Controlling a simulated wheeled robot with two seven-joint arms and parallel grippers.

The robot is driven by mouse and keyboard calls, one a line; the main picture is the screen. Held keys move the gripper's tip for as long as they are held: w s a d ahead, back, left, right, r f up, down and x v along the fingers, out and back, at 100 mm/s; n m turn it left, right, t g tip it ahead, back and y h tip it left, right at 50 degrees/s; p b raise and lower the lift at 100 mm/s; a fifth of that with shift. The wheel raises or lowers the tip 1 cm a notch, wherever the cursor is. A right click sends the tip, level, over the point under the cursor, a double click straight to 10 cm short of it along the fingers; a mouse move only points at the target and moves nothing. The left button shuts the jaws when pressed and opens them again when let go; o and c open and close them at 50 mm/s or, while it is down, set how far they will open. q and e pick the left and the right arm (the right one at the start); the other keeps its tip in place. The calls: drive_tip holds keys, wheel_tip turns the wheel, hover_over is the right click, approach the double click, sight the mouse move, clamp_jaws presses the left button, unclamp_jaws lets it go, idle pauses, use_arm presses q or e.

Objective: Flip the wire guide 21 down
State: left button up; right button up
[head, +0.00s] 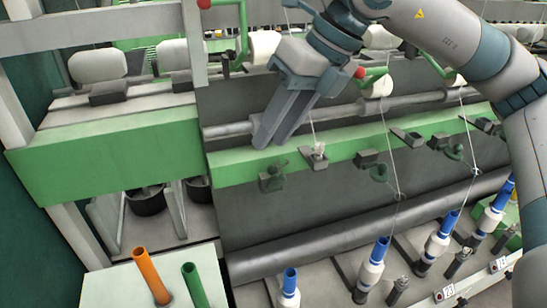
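Several small wire guides sit along the green rail (235,168). No number 21 is readable on them, so I cannot tell which one is wire guide 21. The nearest to my gripper are a pale-topped guide (316,158) on the rail's upper face and a dark green one (272,179) on its front face. My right gripper (272,142) comes down from the upper right, over the left part of the rail. Its two long grey fingers lie side by side with nothing seen between them. It looks apart from the guides. My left gripper is out of view.
A grey roller (345,240) runs below the rail. Several blue-topped spindles (371,264) stand in front, with threads rising from some. An orange tube (150,273) and a green tube (194,284) stand at lower left. A green panel (110,150) is at left.

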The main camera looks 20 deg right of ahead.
sight(276, 169)
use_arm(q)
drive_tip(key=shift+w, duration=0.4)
use_arm(e)
drive_tip(key=w+d+r+m+t+h, duration=0.1)
drive_tip(key=w+d+r+h, duration=0.1)
drive_tip(key=d, duration=0.4)
drive_tip(key=shift+w+r+h, duration=0.2)
drive_tip(key=shift+r+h, duration=0.1)
drive_tip(key=shift+r, duration=0.05)
